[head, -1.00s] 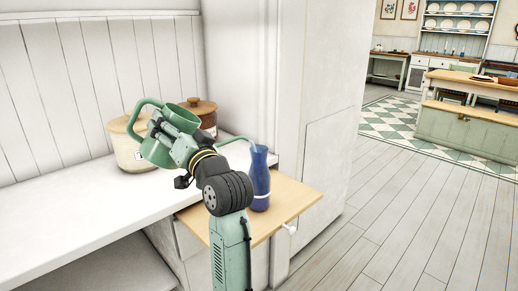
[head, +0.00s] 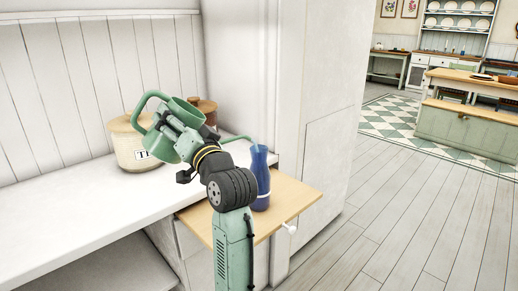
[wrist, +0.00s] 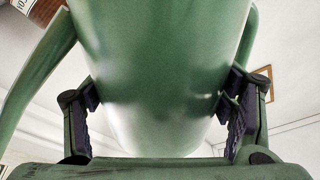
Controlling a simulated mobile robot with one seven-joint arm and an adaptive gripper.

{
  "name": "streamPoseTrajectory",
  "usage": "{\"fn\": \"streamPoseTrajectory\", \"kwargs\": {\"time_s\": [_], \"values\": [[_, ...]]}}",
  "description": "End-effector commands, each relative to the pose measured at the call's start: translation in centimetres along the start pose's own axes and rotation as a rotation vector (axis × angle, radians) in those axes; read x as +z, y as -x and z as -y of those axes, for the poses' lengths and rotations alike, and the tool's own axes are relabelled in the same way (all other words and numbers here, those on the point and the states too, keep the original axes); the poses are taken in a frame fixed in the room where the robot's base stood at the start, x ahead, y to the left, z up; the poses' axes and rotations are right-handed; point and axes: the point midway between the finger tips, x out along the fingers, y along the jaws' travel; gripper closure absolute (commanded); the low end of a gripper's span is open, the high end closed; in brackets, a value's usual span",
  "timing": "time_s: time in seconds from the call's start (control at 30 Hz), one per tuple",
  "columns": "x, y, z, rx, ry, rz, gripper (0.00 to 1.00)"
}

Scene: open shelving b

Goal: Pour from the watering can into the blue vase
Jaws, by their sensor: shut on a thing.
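The green watering can (head: 187,104) is held tilted above the white counter, its spout running right to the mouth of the blue vase. My gripper (head: 178,138) is shut on the can's body. In the wrist view the can's body (wrist: 165,70) fills the space between the two finger pads of my gripper (wrist: 165,110). The blue vase (head: 260,180) stands upright on the pull-out wooden board, partly behind my arm. The spout tip is close to the vase's rim; I cannot tell whether it is over the opening. No water is clearly visible.
A cream lidded canister (head: 133,150) and a brown lidded jar (head: 208,106) stand on the white counter (head: 70,205) behind the can. The wooden board (head: 290,197) juts out from the counter. A tall white cabinet side (head: 315,130) rises behind the vase.

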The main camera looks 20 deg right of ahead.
Motion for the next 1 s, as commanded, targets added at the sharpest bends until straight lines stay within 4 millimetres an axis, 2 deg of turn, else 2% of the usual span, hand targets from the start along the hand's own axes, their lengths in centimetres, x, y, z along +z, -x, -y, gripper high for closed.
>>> {"fn": "streamPoseTrajectory", "kwargs": {"time_s": [1.0], "values": [[-1.4, 0.0, 0.2, -0.002, -0.06, -0.028, 0.73]]}}
